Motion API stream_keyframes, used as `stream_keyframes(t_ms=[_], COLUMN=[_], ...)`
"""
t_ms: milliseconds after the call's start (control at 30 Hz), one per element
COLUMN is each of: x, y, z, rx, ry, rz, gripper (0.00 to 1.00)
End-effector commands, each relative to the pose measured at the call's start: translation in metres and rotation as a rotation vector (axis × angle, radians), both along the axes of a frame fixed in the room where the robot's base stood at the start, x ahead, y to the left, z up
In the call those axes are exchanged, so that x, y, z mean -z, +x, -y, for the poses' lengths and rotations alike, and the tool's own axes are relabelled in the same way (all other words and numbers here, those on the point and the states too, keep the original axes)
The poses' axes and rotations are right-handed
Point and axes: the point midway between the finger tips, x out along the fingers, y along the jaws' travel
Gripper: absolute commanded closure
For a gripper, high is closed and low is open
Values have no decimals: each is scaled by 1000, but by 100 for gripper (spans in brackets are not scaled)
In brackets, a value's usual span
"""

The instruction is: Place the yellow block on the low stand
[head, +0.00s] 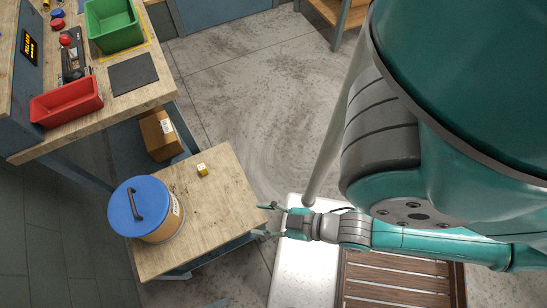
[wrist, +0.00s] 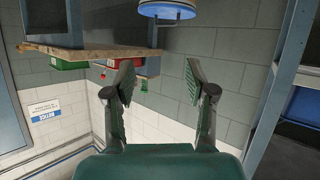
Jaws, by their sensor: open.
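A small yellow block (head: 202,169) with a pale mark on top lies on a low wooden-topped table (head: 222,205), near its far edge. This table is the only low stand-like surface I see with the block; I cannot tell if it is the named low stand. My gripper (head: 266,219) is open and empty, just off the table's right edge, apart from the block. In the wrist view my gripper (wrist: 158,82) shows two spread fingers with nothing between them. The block is not visible in the wrist view.
A blue-lidded tub (head: 150,215) stands on the table's left; its lid (wrist: 167,10) shows in the wrist view, which appears upside down. A workbench (head: 150,92) holds a red bin (head: 66,101) and a green bin (head: 114,26). A cardboard box (head: 160,136) sits beneath. The floor beyond is clear.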

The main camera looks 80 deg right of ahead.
Motion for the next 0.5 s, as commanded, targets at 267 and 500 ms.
stream_keyframes(t_ms=[267,500], x=[-66,-72], y=[-25,-26], z=[-7,-7], rx=[-7,-7], ry=[95,106], rz=[126,138], gripper=[45,45])
